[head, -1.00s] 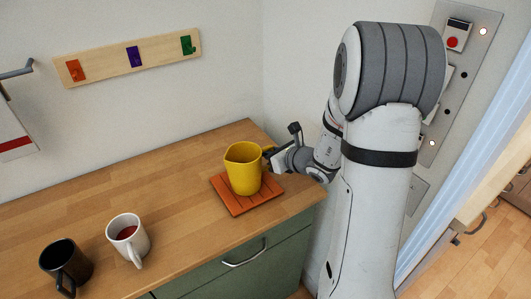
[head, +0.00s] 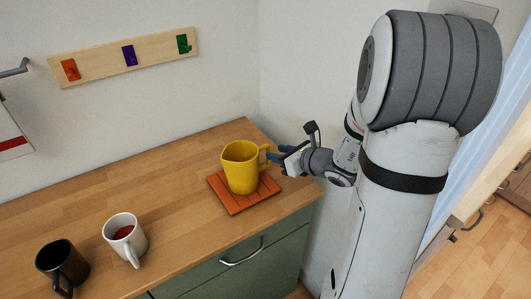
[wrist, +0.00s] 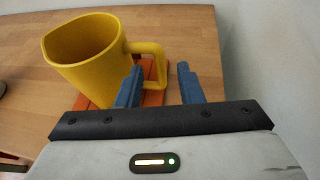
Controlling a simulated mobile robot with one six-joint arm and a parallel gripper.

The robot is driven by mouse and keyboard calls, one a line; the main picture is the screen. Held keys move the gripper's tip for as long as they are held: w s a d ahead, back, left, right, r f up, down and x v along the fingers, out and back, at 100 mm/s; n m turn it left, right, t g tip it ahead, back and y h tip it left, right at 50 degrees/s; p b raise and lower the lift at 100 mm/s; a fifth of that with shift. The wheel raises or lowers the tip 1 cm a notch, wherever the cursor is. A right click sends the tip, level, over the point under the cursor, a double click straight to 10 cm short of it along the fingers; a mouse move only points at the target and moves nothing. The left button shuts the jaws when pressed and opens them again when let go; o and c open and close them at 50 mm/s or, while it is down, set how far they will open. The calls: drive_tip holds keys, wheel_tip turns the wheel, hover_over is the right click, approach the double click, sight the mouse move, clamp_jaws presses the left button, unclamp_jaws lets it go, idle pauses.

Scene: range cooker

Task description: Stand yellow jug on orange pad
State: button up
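The yellow jug (head: 241,168) stands upright on the orange pad (head: 238,205), with pad showing in front and at its sides. In the wrist view the jug (wrist: 85,55) has its handle turned toward my gripper. My gripper (head: 277,156) is at the handle side, right of the jug. In the wrist view its two blue fingers (wrist: 160,85) are spread apart, with the handle's outer part showing in the gap beyond them and clear space beside it. The fingers do not close on it. The pad (wrist: 152,97) is partly hidden by the jug and fingers.
A white mug (head: 125,240) with dark red contents and a black mug (head: 62,266) stand at the counter's front left. The wooden counter (head: 150,195) is clear between them and the pad. Walls stand behind and right.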

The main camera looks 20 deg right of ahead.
drive_tip(key=v, duration=0.5)
drive_tip(key=s+a+n+g+y, duration=0.1)
drive_tip(key=s+a+n+g, duration=0.7)
drive_tip(key=s+a+n, duration=0.5)
drive_tip(key=s+d+r+n+h, duration=0.1)
drive_tip(key=s+d+n+h, duration=0.1)
drive_tip(key=n, duration=0.6)
drive_tip(key=s+d+r+n+g+h, duration=0.1)
drive_tip(key=s+d+n+h, duration=0.2)
drive_tip(key=n, duration=0.6)
drive_tip(key=shift+d+r+h, duration=0.3)
drive_tip(key=shift+r+h, duration=0.1)
drive_tip(key=shift+h, duration=0.8)
